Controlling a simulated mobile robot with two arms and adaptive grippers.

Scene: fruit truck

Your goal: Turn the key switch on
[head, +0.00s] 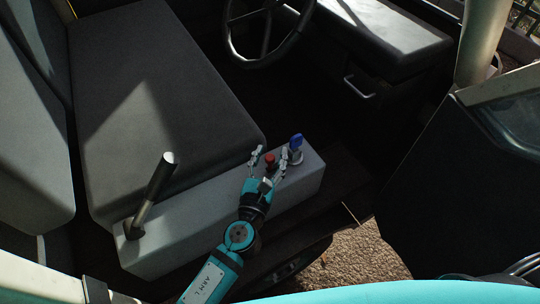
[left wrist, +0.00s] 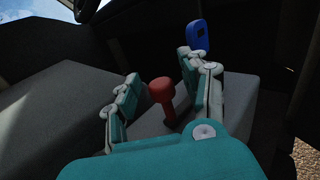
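The key switch has a blue key (head: 296,141) standing upright in a pale round base (head: 295,157), at the far right end of the grey console. In the left wrist view the blue key (left wrist: 196,35) rises behind my right-hand finger, which hides its lower part. My left gripper (head: 269,156) is open over the console, its fingers spread just short of the key. A red knob (head: 270,160) shows between the fingers, and also in the left wrist view (left wrist: 161,90). Nothing is seen gripped. My right gripper is not in view.
The grey console (head: 190,225) carries a black lever (head: 152,195) at its left end. A dark seat (head: 150,95) lies behind it, and a steering wheel (head: 264,58) is at the top. The open doorway is at the lower right.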

